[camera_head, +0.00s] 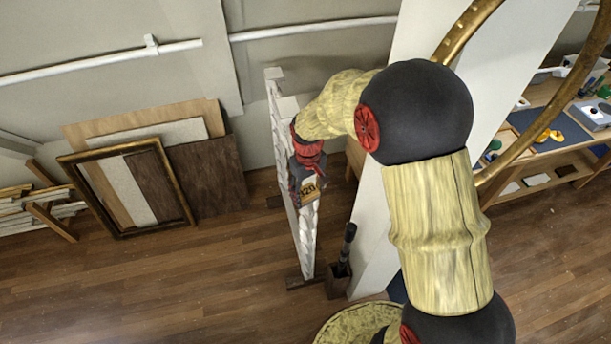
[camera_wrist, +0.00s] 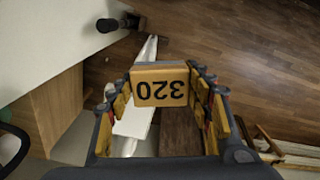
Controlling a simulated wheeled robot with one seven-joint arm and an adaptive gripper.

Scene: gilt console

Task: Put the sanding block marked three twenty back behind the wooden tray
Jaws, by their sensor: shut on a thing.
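The sanding block (camera_head: 310,189) is a small tan block with dark edges and the number 320 on it. In the wrist view its tan face (camera_wrist: 160,84) shows the 320 upside down. My gripper (camera_head: 307,172) is shut on the block and holds it in the air, in front of a white upright rack as the head view shows it. In the wrist view the fingers of my gripper (camera_wrist: 164,90) stand on both sides of the block. I cannot make out the wooden tray in either view.
A white upright rack (camera_head: 279,130) stands beside the block in the picture. A dark holder (camera_head: 338,281) with a black-handled tool is below right. Frames and boards (camera_head: 130,190) lean on the left wall. A workbench (camera_head: 545,145) is at right. Floor at lower left is clear.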

